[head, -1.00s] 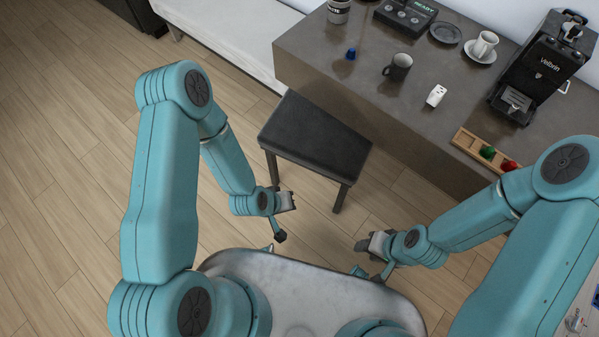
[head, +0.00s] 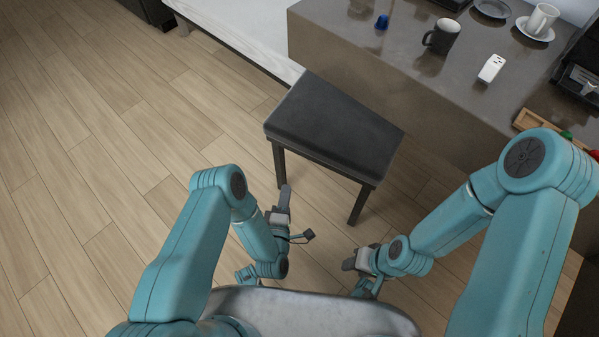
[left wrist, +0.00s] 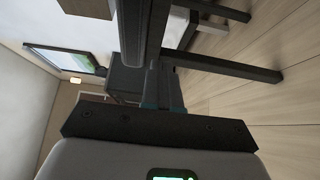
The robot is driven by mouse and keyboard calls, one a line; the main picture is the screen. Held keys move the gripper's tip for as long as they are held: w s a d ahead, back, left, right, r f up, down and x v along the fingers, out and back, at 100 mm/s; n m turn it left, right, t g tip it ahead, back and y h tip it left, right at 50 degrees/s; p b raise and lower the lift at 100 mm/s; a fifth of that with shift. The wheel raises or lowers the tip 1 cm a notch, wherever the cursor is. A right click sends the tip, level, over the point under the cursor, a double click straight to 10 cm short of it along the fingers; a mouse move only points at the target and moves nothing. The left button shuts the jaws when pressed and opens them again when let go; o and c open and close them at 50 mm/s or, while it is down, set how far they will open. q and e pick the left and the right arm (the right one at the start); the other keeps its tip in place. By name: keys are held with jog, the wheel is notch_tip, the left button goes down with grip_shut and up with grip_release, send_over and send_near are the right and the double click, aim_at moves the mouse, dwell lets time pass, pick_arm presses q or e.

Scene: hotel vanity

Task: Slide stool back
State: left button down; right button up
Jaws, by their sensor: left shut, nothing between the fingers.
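The stool (head: 335,125), with a dark padded seat and dark legs, stands on the wood floor beside the counter in the head view. Its rear legs are mostly hidden. In the left wrist view its legs (left wrist: 228,68) lie sideways across the picture. My left gripper (head: 285,195) is shut and empty, its fingertips pointing at the stool, low by the near left leg. Whether it touches that leg I cannot tell. My right gripper (head: 350,264) is below the near right leg in the picture, apart from the stool. Its finger opening is unclear.
The counter (head: 395,82) stands behind and right of the stool, holding a dark mug (head: 441,37), a white device (head: 491,69) and a blue capsule (head: 382,22). A white bed-like surface (head: 235,35) is at the back left. The floor left is clear.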

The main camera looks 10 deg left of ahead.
pick_arm(q)
jog(key=w+d+b, duration=0.3)
jog(key=w+b, duration=0.1)
jog(key=w, duration=0.6)
jog(key=shift+w+b, duration=0.15)
jog(key=shift+b, duration=0.15)
pick_arm(e)
jog(key=shift+w+d+f, duration=0.15)
jog(key=shift+f, duration=0.8)
jog(key=shift+w+d+f, duration=0.1)
jog(key=shift+d+f, duration=0.05)
jog(key=shift+f, duration=0.75)
jog(key=shift+w+d+f, duration=0.15)
jog(key=shift+f, duration=0.8)
pick_arm(q)
jog(key=shift+d, duration=0.1)
